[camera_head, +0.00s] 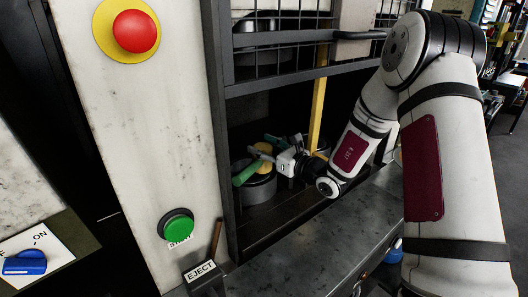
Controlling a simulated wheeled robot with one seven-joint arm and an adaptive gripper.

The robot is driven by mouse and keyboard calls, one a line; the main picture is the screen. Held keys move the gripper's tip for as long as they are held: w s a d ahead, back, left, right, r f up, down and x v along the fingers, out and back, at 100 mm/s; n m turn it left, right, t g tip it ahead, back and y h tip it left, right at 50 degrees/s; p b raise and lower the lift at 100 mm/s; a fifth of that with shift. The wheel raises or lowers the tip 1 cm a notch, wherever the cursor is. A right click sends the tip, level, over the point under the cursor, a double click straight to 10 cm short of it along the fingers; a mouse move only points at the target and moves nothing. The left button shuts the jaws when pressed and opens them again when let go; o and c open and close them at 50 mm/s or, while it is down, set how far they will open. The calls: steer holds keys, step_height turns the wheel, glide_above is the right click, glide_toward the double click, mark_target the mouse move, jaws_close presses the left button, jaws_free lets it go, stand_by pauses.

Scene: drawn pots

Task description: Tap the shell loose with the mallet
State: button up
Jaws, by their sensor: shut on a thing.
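My gripper (272,157) reaches into the dark opening of the machine, above a grey metal pot (262,190). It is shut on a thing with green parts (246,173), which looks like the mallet. The thing's full shape is hard to make out because the gripper's fingers cover part of it. A round yellow piece (263,148) shows by the fingertips; I cannot tell whether it belongs to the mallet or the pot. I cannot make out the shell in this view.
A yellow upright bar (319,95) stands just behind my gripper. A wire-mesh door (280,45) hangs above the opening. A grey ledge (300,232) runs in front. On the left are a red button (134,31), a green START button (178,226) and an EJECT label (200,271).

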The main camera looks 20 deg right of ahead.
steer(key=shift+f, duration=0.1)
stand_by(1.1)
step_height(320, 180, down, 4)
steer(key=shift+w+f+b, duration=0.1)
steer(key=shift+w+b, duration=0.05)
steer(key=shift+b, duration=0.95)
steer(key=shift+r+p, duration=1.15)
steer(key=shift+r, duration=0.95)
steer(key=shift+r, duration=0.1)
steer(key=shift+r+p, duration=1.05)
steer(key=shift+r, duration=0.9)
